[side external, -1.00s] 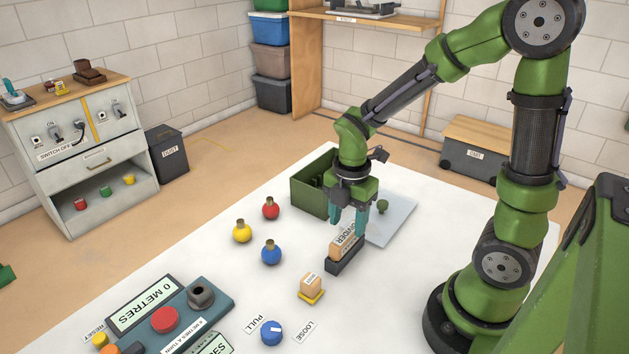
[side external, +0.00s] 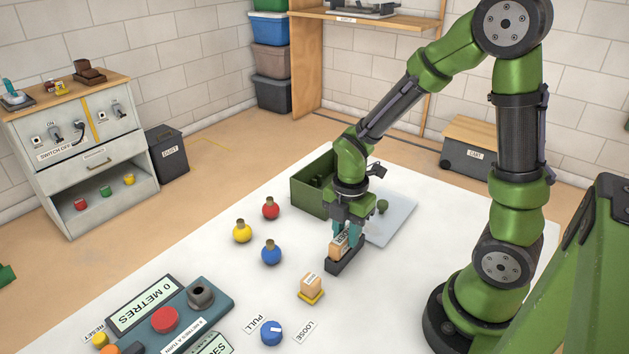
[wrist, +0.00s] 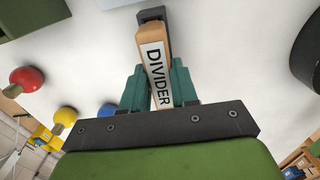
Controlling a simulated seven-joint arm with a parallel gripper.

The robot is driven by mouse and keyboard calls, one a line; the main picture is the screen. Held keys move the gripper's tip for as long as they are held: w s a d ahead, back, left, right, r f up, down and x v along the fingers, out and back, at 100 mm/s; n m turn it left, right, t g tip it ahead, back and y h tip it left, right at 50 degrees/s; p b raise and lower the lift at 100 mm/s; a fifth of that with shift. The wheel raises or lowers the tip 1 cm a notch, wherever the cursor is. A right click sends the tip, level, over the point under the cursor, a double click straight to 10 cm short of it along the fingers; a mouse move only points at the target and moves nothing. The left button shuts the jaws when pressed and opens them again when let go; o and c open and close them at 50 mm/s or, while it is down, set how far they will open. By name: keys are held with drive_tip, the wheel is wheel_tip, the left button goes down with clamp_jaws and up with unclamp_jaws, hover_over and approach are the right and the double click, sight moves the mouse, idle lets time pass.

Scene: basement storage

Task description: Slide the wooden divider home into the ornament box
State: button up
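The wooden divider (wrist: 154,60), a tan block labelled DIVIDER, stands upright in a dark holder (side external: 345,262) on the white table. My gripper (side external: 349,232) points down over it, with one teal finger on each side of the divider. In the wrist view the fingers (wrist: 160,88) flank the labelled block; they look open, with little room beside it, and contact is hard to judge. The green ornament box (side external: 309,197) stands open just behind my gripper, with dark compartments inside partly hidden by my arm.
Red (side external: 270,208), yellow (side external: 242,231) and blue (side external: 271,252) ornaments stand to the left. A small wooden block (side external: 311,286), a blue knob (side external: 271,332) and a control panel (side external: 185,310) are nearer the front.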

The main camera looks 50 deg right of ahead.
sight(347, 233)
drive_tip(key=shift+s+f, duration=0.1)
clamp_jaws()
drive_tip(key=shift+r, duration=0.75)
drive_tip(key=shift+r, duration=2.1)
